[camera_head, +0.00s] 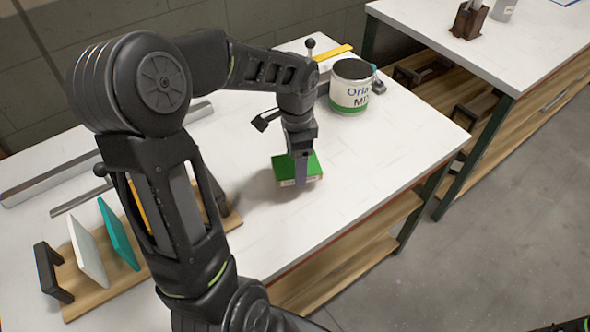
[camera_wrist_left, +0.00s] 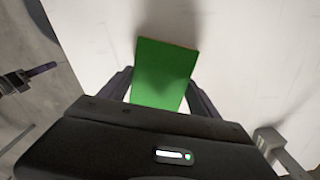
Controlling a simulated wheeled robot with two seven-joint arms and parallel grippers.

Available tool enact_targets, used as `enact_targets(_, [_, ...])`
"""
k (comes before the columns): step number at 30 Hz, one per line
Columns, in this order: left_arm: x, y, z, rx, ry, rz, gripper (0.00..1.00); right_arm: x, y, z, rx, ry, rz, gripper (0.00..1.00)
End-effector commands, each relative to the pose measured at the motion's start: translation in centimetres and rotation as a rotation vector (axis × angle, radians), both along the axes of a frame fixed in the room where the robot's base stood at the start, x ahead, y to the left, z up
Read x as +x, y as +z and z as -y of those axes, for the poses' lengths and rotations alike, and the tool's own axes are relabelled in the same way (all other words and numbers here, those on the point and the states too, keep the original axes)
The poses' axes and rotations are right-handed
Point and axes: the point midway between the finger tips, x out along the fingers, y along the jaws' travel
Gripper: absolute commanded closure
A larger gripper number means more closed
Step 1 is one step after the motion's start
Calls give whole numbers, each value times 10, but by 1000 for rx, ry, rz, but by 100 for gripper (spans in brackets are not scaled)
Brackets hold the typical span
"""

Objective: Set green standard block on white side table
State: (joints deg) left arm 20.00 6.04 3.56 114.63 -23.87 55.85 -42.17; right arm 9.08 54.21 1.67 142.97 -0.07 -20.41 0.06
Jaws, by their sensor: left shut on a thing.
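The green standard block (camera_head: 284,166) is a flat slab with a green top and a pale brownish edge. My left gripper (camera_head: 300,172) is shut on it, with one finger showing at its near side. The block is at or just above the white table top (camera_head: 360,190); I cannot tell if it touches. In the left wrist view the green block (camera_wrist_left: 163,75) lies between the two fingers (camera_wrist_left: 158,95), over a white surface with a shadow beside it.
A white and green paint can (camera_head: 350,88) stands behind the block. A wooden rack (camera_head: 92,292) with white and teal panels is at the left. Metal bars lie at the far left. A second white-topped table (camera_head: 530,50) stands at the upper right. The table's right front area is clear.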

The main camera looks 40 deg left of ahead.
Motion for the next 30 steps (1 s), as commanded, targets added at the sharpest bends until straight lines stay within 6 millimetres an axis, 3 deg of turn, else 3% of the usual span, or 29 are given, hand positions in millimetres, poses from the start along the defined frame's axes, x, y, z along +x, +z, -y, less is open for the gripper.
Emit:
enact_targets(4, [-1,-6,0,-1,0,-2,71,0,0,0,0,0,0,55])
enact_targets(11, [-1,-35,0,-1,0,-2,71,0,1,0,0,0,0,55])
enact_targets(23, [0,-41,0,0,0,0,71,0,-2,0,0,0,0,55])
enact_targets(24, [0,-41,0,0,0,0,26,0,-2,0,0,0,0,55])
enact_targets(30, [0,-40,0,0,0,0,10,0,-1,0,0,0,0,55])
